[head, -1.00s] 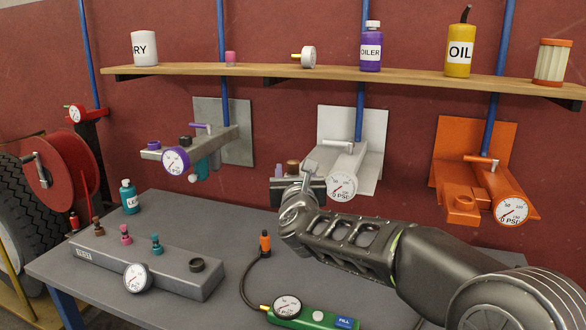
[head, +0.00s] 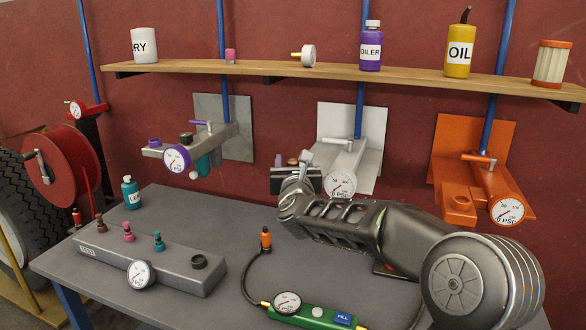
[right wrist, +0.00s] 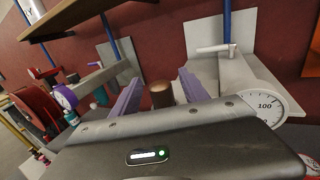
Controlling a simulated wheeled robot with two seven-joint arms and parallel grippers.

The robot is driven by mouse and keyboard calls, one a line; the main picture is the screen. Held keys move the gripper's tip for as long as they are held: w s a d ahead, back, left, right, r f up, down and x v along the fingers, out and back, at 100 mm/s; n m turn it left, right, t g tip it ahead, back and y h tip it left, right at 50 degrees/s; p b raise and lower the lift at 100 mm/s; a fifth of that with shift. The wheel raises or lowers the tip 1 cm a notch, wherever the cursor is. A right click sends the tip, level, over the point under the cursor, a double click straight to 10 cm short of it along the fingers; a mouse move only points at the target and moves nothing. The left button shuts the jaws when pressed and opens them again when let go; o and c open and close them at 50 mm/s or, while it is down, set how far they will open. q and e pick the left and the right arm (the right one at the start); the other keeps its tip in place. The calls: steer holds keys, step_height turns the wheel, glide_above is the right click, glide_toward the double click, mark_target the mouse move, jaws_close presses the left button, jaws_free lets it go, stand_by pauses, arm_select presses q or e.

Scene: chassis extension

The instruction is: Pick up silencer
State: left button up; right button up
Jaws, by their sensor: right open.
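A brown cylinder, which looks like the silencer, shows between the purple fingers of my right gripper (right wrist: 158,92) in the right wrist view (right wrist: 161,95). In the head view only its top (head: 293,161) shows above the dark gripper body, in front of the white wall fixture. My right gripper (head: 292,160) is open, with one finger on each side of the cylinder. I cannot tell whether the fingers touch it. The cylinder's lower part and what supports it are hidden by the gripper. My left gripper is not in view.
The white fixture (head: 351,140) with its gauge is close to my right gripper. The purple-gauge fixture (head: 200,148) is left, the orange one (head: 475,150) right. A wooden shelf (head: 270,70) runs above. The grey table (head: 225,215) below holds a gauge block (head: 150,262) and green inflator (head: 315,318).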

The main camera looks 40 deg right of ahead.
steer(key=shift+c, duration=0.4)
jaws_close()
